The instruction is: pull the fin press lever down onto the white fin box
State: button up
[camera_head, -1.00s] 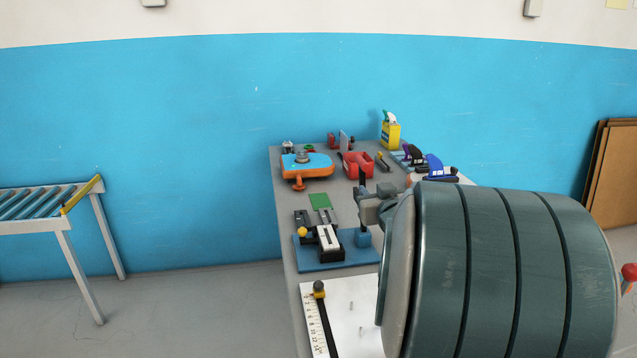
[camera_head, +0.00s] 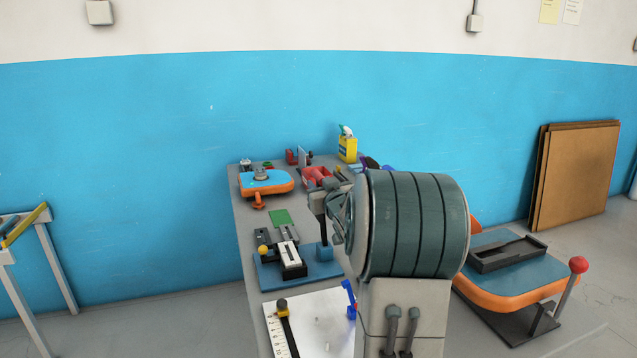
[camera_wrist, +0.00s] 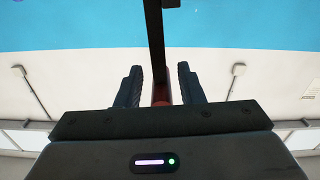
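The fin press stands on a blue base (camera_head: 268,279) on the grey table. The white fin box (camera_head: 288,254) sits in a black holder on this base. The black fin press lever (camera_head: 323,231) stands upright from a blue block at the base's right end, and its upper part is hidden by my gripper (camera_head: 320,200). In the wrist view my gripper (camera_wrist: 158,68) has its fingers spread, with the dark lever bar (camera_wrist: 156,35) running between them and a gap on each side. A small red part (camera_wrist: 160,95) shows between the fingers; I cannot tell what it belongs to.
A yellow knob (camera_head: 263,250) is at the press's left. Behind are an orange-and-blue board (camera_head: 266,183), a red object (camera_head: 316,176) and a yellow bottle (camera_head: 347,148). A white sheet (camera_head: 318,325) lies in front. Another board stand with a red-knobbed lever (camera_head: 578,265) is at right.

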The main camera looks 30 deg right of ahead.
jog(key=shift+x, duration=0.9)
grip_shut()
jog(key=shift+w+a, duration=0.1)
